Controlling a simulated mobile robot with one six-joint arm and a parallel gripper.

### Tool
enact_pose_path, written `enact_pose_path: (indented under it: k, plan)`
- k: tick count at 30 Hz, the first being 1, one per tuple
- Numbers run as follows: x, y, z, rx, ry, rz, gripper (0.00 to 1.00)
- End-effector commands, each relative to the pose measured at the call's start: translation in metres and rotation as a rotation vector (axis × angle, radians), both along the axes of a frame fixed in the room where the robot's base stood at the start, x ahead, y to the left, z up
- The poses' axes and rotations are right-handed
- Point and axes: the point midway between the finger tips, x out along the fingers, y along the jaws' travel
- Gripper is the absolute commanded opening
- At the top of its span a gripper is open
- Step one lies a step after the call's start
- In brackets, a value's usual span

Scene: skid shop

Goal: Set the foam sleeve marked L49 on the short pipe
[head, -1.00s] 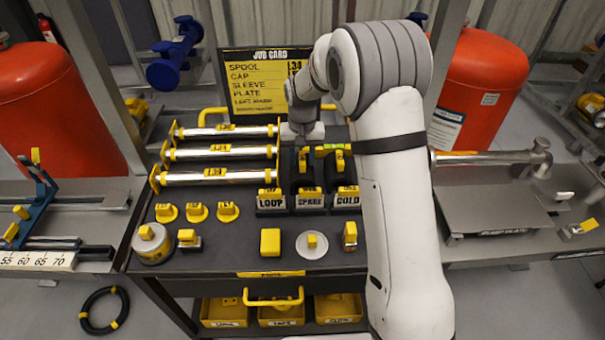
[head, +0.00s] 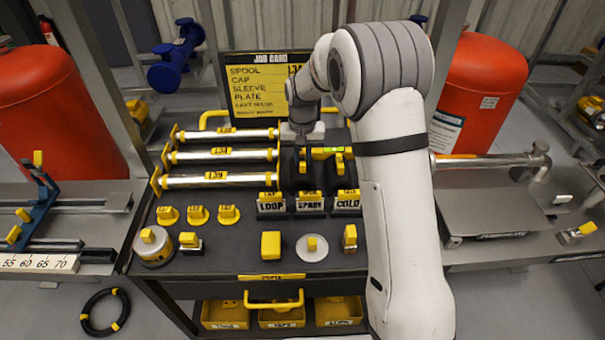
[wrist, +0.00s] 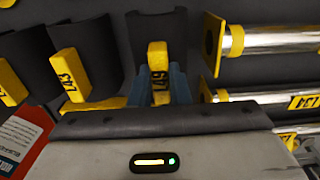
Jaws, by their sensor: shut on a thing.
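My gripper (wrist: 159,85) is shut on the yellow tab (wrist: 158,58) of a black foam sleeve (wrist: 155,28) in the wrist view. Blue fingers stand on both sides of the tab, whose sideways mark seems to read L49. The sleeve appears to be in its place in the row. A second sleeve, with a tab marked L43 (wrist: 70,78), lies to its left. In the head view my gripper (head: 298,142) is over the dark sleeves, with its fingers largely hidden. A silver pipe (head: 490,160) lies at right over a bench; I cannot tell whether it is the short pipe.
Several silver spools (head: 222,154) lie left of the sleeves. Labels LOOP, SPARE and COLD (head: 346,201) stand in front. Yellow-tabbed caps (head: 197,215) and other parts occupy the front of the cart. The job card (head: 262,92) stands behind. Red tanks (head: 480,95) stand on both sides.

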Motion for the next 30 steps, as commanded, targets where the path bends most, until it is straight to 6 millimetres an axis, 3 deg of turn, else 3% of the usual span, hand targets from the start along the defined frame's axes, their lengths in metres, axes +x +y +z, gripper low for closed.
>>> enact_pose_path:
  k: [30]
  plan:
    - [0.0, -0.001, 0.059, 0.0, 0.0, -0.001, 0.0]
